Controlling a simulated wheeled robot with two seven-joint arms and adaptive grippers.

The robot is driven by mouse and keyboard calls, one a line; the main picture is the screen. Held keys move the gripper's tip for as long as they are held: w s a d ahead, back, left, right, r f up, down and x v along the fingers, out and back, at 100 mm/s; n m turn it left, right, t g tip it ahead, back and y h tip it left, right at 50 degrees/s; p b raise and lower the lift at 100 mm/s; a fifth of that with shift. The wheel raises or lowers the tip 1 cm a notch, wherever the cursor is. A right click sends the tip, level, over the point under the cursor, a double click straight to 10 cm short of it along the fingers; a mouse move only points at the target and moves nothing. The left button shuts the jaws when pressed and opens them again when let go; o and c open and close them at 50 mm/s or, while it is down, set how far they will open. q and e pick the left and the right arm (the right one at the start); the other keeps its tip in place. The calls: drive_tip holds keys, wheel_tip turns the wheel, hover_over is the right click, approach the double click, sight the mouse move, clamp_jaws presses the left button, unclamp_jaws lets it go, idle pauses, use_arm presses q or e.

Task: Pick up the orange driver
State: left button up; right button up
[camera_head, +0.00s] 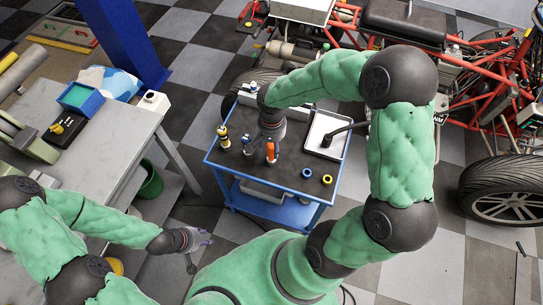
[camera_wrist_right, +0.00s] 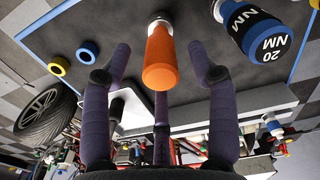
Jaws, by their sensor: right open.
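The orange driver (camera_head: 271,152) stands upright on the dark top of a blue trolley (camera_head: 222,170). In the right wrist view the orange driver (camera_wrist_right: 160,58) shows its handle end toward the camera, between the spread fingers. My right gripper (camera_head: 271,137) is over the trolley at the driver. In its wrist view the right gripper (camera_wrist_right: 162,70) is open, and I see no finger clearly touching the handle. My left gripper (camera_head: 204,240) hangs at the lower left, away from the trolley; its finger opening is too small to tell.
A driver marked 20 NM (camera_wrist_right: 262,32) stands close beside the orange one. A yellow-ended tool (camera_head: 223,136) is also near. A white tray (camera_head: 327,134) lies on the trolley's right, with a blue ring (camera_head: 306,173) and a yellow ring (camera_head: 327,180) in front. A grey bench (camera_head: 110,135) stands left.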

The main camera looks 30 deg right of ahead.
sight(272, 154)
wheel_tip(272, 154, down, 4)
drive_tip(key=shift+r+b, duration=0.25)
drive_tip(key=shift+b, duration=0.3)
clamp_jaws()
drive_tip(key=shift+r, duration=0.1)
